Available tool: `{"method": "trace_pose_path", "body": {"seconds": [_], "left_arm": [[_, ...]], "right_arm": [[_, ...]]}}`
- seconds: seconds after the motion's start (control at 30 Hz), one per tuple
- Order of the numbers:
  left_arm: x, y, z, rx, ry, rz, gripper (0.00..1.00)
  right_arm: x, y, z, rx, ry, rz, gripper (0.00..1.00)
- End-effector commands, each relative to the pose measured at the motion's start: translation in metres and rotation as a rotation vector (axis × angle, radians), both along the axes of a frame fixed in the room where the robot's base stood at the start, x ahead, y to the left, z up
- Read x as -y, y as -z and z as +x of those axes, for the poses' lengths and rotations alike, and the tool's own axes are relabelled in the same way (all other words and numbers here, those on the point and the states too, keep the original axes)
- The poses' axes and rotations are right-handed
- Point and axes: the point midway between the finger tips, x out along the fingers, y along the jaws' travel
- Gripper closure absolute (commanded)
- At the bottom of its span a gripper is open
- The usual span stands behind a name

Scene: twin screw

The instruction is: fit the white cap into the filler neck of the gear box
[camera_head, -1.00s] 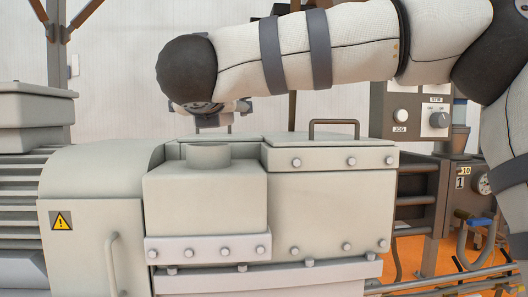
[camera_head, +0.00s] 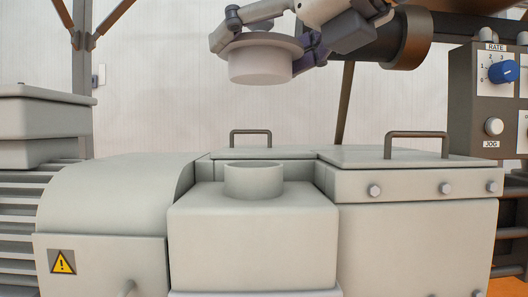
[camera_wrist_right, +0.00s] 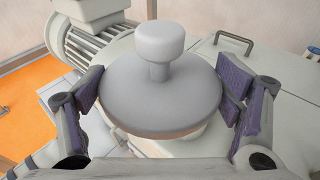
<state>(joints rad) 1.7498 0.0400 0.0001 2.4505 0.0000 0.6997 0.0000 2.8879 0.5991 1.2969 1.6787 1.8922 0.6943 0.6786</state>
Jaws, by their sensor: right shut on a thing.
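The white cap (camera_head: 261,62) is a round disc with a plug below, held in the air above the gear box and nearly level. My right gripper (camera_head: 266,42) is shut on its rim, with a finger on either side. In the right wrist view the cap (camera_wrist_right: 160,100) shows from above with a knob on a short stem, between the pads of my right gripper (camera_wrist_right: 165,98). The filler neck (camera_head: 253,180) is a short open collar on the gear box (camera_head: 253,225). The cap is above the neck with a clear gap. The cap hides the neck in the wrist view. My left gripper is not in view.
A handle (camera_head: 417,137) stands on the cover right of the neck, and another handle (camera_head: 250,133) stands behind it. A control panel (camera_head: 490,100) with a blue knob is at the right. The space between cap and neck is clear.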

Motion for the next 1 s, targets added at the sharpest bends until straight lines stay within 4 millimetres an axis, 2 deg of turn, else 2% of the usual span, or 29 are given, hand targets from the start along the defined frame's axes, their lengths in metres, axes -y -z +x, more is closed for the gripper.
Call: {"method": "trace_pose_path", "body": {"seconds": [0.03,0.2,0.4,0.53,0.6,0.77,1.0], "left_arm": [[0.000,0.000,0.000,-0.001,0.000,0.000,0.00],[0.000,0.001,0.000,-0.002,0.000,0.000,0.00],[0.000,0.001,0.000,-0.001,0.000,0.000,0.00],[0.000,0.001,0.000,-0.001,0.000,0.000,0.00],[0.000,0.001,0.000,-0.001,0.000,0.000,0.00],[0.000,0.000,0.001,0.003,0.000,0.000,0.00],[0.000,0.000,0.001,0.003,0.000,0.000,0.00]], "right_arm": [[-0.001,0.006,0.013,-0.004,0.002,0.002,0.47],[-0.005,0.026,0.052,-0.003,0.002,-0.001,0.47],[-0.008,0.060,0.079,-0.001,0.002,0.000,0.47],[-0.009,0.070,0.088,0.001,0.003,0.000,0.47],[-0.009,0.082,0.096,-0.002,0.003,-0.002,0.47],[-0.009,0.105,0.095,0.002,0.002,-0.001,0.47],[-0.009,0.109,0.095,0.001,0.002,0.002,0.47]]}}
